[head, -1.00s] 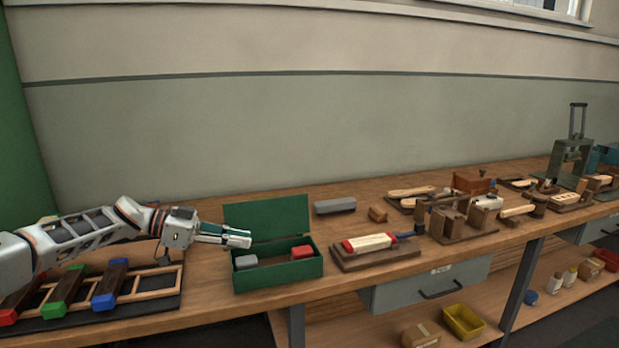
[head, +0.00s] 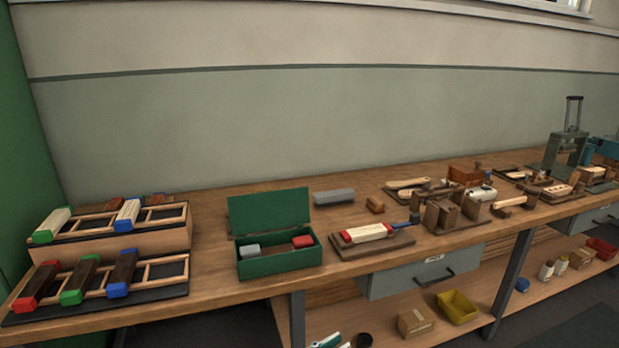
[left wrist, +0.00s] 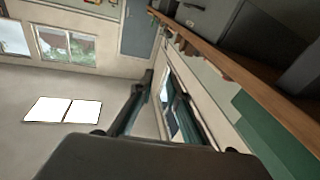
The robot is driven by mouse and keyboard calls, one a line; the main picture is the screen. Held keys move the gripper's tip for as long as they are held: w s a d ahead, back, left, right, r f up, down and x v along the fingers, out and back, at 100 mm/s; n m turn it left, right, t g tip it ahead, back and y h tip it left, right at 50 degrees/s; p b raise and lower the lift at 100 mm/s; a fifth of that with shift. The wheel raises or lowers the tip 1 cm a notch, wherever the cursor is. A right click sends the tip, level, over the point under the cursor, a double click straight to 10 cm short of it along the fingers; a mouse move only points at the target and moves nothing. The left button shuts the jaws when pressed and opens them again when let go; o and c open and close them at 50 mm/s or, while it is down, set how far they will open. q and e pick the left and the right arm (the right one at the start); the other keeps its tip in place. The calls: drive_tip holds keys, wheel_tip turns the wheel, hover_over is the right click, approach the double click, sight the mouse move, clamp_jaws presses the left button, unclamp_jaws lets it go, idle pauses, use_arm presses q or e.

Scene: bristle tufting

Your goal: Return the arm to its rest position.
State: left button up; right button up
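My left arm and gripper are out of the head view. In the left wrist view my left gripper (left wrist: 158,82) shows as two dark fingers with a gap between them and nothing held. They point into the room, away from the bench objects, and the view is tilted. My right gripper is in neither view.
The bench (head: 215,235) carries a green open box (head: 280,262) with a grey and a red block. Racks with colour-ended bars (head: 150,285) stand left; a red-and-cream block (head: 365,232) and wooden fixtures are right. A yellow bin (head: 458,307) is below.

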use_arm(q)
drive_tip(key=s+a+f+n+y+p, duration=0.1)
drive_tip(key=s+a+f+n+y, duration=0.1)
drive_tip(key=s+a+f+y, duration=0.2)
drive_tip(key=s+a+f+n+y+p, duration=0.1)
drive_tip(key=s+a+f+y, duration=0.4)
drive_tip(key=s+a, duration=0.6)
drive_tip(key=s+a+f+n+y+p, duration=0.1)
drive_tip(key=s+a+f+n+y, duration=0.2)
drive_tip(key=s+a+f, duration=0.3)
drive_tip(key=s+a+y, duration=0.1)
drive_tip(key=s+a, duration=0.1)
drive_tip(key=a, duration=0.2)
drive_tip(key=shift+a+f+y, duration=0.2)
drive_tip(key=shift+a+y, duration=0.1)
drive_tip(key=shift+a, duration=0.1)
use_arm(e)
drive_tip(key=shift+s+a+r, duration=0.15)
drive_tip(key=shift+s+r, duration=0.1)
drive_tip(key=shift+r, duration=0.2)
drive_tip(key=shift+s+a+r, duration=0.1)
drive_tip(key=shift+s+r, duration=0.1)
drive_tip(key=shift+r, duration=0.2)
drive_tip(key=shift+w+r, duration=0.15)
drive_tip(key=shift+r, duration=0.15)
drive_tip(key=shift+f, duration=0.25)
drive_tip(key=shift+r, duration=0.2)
